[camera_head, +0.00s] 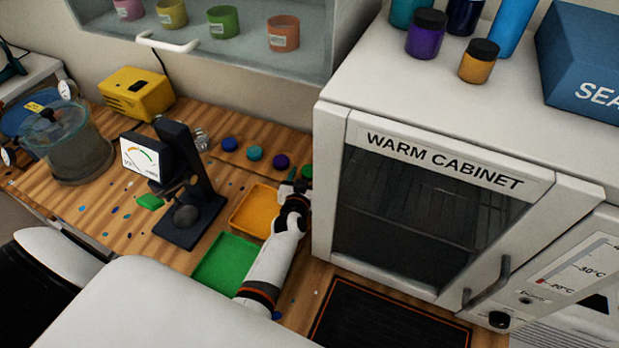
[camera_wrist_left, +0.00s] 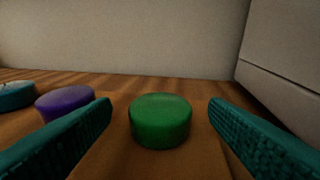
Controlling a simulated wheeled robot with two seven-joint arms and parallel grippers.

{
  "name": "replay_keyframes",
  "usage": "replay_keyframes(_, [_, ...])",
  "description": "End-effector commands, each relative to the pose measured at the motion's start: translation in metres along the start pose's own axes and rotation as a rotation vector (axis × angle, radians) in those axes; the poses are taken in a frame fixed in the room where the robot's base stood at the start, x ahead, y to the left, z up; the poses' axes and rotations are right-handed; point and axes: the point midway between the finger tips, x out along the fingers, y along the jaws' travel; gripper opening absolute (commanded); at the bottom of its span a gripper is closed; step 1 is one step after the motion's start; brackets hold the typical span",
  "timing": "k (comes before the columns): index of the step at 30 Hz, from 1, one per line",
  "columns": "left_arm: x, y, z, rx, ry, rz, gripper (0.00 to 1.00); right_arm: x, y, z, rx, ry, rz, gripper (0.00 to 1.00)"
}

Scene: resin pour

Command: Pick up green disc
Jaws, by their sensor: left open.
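The green disc (camera_head: 307,172) lies on the wooden bench at the back, beside the warm cabinet. It also shows in the left wrist view (camera_wrist_left: 160,122), between my two teal fingers and apart from both. My left gripper (camera_head: 298,183) is open and low over the bench, just on the near side of the disc. Its fingers (camera_wrist_left: 160,108) reach along either side of the disc with a gap on each side. My right gripper is not in view.
A purple disc (camera_wrist_left: 65,102) sits close outside the left finger, with teal (camera_head: 255,153) and blue (camera_head: 230,144) discs further left. The warm cabinet (camera_head: 328,190) stands close on the right. Orange (camera_head: 252,211) and green (camera_head: 223,264) trays and a gauge stand (camera_head: 193,232) are nearer.

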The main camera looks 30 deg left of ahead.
Motion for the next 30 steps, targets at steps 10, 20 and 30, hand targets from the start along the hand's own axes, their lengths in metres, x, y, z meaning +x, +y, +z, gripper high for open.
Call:
replay_keyframes(10, [0.0122, 0.0003, 0.0007, 0.000, 0.000, 0.000, 0.69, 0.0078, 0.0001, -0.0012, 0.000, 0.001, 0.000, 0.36])
replay_keyframes(20, [0.0121, 0.0002, 0.0007, 0.000, 0.000, 0.000, 0.21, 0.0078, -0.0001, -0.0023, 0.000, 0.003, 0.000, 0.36])
replay_keyframes(30, [0.0120, 0.0006, 0.0056, 0.001, 0.000, 0.000, 0.21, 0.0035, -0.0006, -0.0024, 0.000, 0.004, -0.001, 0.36])
